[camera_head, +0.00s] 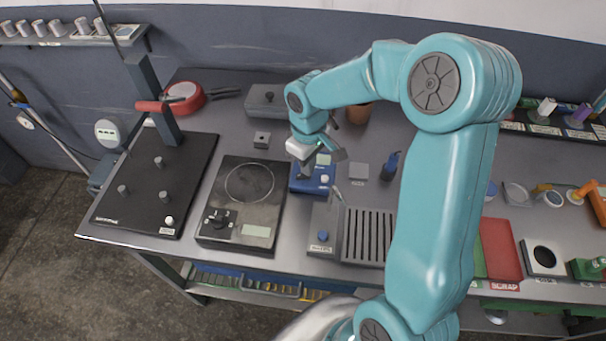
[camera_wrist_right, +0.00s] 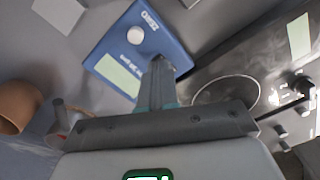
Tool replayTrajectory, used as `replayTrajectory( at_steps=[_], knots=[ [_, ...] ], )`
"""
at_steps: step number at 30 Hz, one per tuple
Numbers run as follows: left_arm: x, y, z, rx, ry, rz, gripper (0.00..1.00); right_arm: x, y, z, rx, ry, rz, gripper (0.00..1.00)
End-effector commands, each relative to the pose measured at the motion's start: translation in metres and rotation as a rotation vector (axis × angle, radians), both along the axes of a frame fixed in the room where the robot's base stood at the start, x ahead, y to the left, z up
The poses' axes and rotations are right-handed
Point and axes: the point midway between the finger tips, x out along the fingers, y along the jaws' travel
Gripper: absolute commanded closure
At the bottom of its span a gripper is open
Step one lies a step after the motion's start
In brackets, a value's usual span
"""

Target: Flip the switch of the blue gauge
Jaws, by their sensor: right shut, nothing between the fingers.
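The blue gauge (camera_head: 319,188) is a small blue box near the middle of the table in the head view, with a pale display and a white round knob (camera_head: 324,178) on top. In the right wrist view the gauge (camera_wrist_right: 168,47) fills the upper middle, with its white knob (camera_wrist_right: 134,35) beside the ZERO label and its pale display (camera_wrist_right: 118,75) lower left. My right gripper (camera_head: 306,173) is shut and empty over the gauge's left part. In the wrist view its fingertips (camera_wrist_right: 158,68) overlap the gauge's lower edge; whether they touch cannot be told. My left gripper is not in view.
A black scale (camera_head: 270,195) with a round ring stands left of the gauge, and a black pegged board (camera_head: 140,200) farther left. A grey box with a blue button (camera_head: 322,237) and a slotted grate (camera_head: 367,235) stand in front.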

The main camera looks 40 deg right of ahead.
Motion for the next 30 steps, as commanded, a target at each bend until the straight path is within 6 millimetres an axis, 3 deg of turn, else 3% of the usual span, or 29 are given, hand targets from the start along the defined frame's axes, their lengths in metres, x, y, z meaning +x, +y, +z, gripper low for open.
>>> replayTrajectory(
  at_steps=[30],
  knots=[
    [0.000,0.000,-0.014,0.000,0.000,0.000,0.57,0.000,0.000,-0.016,0.000,0.000,0.000,1.00]
  ],
)
